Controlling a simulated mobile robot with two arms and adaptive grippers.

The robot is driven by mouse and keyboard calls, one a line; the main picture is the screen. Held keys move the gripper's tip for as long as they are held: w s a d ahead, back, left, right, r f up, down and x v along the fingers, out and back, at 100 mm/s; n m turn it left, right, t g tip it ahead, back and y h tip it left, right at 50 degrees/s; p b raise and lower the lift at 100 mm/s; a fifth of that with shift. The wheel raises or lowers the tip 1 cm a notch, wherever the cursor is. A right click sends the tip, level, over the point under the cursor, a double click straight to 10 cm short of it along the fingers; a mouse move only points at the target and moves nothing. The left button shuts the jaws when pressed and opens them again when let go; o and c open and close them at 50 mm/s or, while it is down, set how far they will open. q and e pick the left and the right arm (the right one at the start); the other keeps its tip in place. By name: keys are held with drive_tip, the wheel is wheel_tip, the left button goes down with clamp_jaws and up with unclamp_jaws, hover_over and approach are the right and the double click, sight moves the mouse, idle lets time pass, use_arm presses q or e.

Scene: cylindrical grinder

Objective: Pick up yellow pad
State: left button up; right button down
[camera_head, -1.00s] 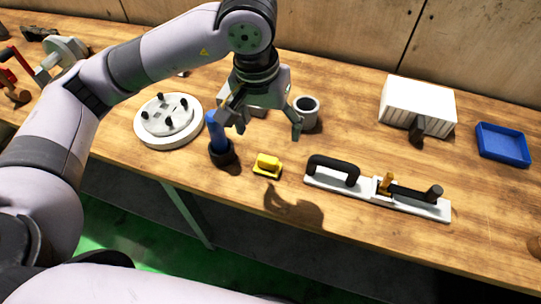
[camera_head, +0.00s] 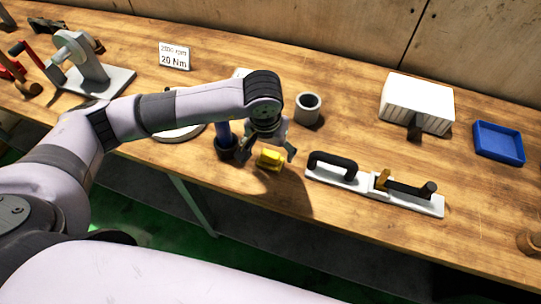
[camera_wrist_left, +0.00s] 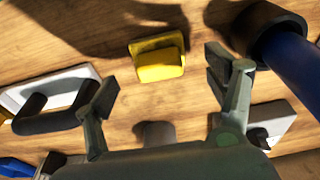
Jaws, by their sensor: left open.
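The yellow pad (camera_head: 270,158) is a small block with a raised grip. It lies on the wooden table near its front edge. In the left wrist view the yellow pad (camera_wrist_left: 158,58) sits at the upper middle, ahead of and between the spread fingers. My left gripper (camera_head: 268,152) is open and empty, just above and behind the pad in the head view. In the left wrist view its fingers (camera_wrist_left: 163,82) are apart, and neither visibly touches the pad. My right gripper is not in view.
A blue-handled tool in a dark round holder (camera_head: 226,148) stands close left of the pad. A white plate with a black handle (camera_head: 340,175) lies close right. A grey cup (camera_head: 307,108) stands behind. A white box (camera_head: 417,103) and blue tray (camera_head: 498,143) are farther right.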

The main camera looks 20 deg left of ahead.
sight(270, 154)
use_arm(q)
drive_tip(key=shift+w+f+p, duration=0.2)
drive_tip(key=shift+f+p, duration=0.15)
drive_tip(key=shift+f, duration=1.35)
drive_tip(key=shift+c, duration=0.2)
drive_tip(key=c, duration=1.2)
